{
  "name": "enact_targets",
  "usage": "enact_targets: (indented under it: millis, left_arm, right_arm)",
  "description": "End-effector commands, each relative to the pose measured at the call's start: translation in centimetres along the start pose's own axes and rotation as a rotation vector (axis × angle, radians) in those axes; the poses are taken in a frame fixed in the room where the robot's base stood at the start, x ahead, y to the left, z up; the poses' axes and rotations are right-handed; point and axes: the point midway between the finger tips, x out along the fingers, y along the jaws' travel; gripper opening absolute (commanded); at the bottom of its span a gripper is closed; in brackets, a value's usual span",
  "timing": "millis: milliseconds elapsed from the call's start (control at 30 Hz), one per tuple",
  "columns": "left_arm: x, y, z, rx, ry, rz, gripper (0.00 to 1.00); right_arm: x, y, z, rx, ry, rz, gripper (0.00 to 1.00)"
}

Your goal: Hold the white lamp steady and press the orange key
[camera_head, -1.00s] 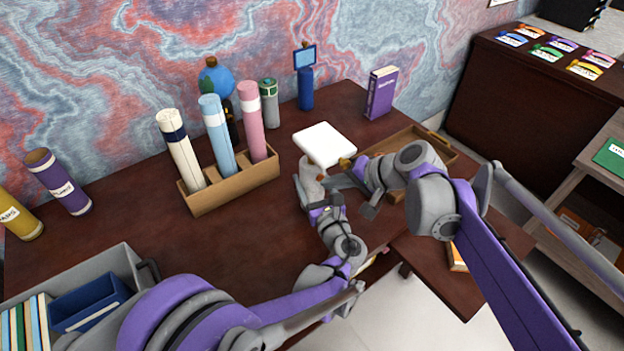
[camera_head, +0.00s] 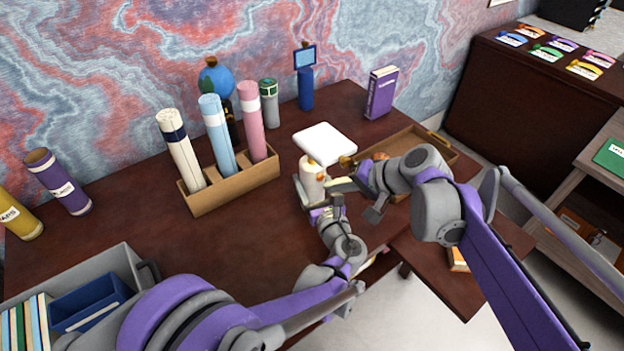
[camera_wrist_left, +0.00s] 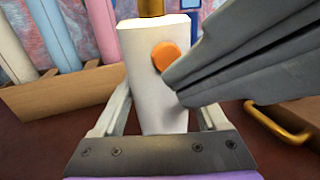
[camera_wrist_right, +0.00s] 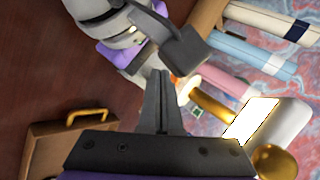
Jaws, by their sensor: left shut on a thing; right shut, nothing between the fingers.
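The white lamp stands on the desk, with its upright body (camera_head: 312,178) below a flat white square head (camera_head: 325,143). My left gripper (camera_head: 315,194) is shut around the body, one finger on each side in the left wrist view. The round orange key (camera_wrist_left: 166,57) is on the body's face. My right gripper (camera_head: 335,185) is shut and empty, its tips beside the lamp. In the left wrist view they lie by the key's lower right edge; I cannot tell whether they touch. The underside of the head (camera_wrist_right: 252,120) glows in the right wrist view.
A wooden holder (camera_head: 235,189) with several rolled tubes stands left of the lamp. A wooden tray (camera_head: 440,157) with a brass handle lies behind my right gripper. A purple book (camera_head: 381,92) stands at the back. The desk's left middle is clear.

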Motion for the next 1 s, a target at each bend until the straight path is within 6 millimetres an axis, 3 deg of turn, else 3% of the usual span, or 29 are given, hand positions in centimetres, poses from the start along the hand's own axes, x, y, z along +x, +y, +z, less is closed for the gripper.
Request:
enact_targets:
  millis: [233, 700, 1000]
  left_arm:
    - [0.0, 0.0, 0.0, 0.000, 0.000, 0.000, 0.00]
    - [0.0, 0.0, 0.0, 0.000, 0.000, 0.001, 0.00]
    - [0.0, 0.0, 0.0, 0.000, 0.000, 0.001, 0.00]
  right_arm:
    - [-0.2, 0.2, 0.1, 0.000, 0.000, 0.001, 0.00]
    - [-3.4, 2.5, 2.5, 0.000, 0.001, 0.001, 0.00]
    - [-4.2, 3.1, 3.1, 0.000, -0.001, 0.000, 0.00]
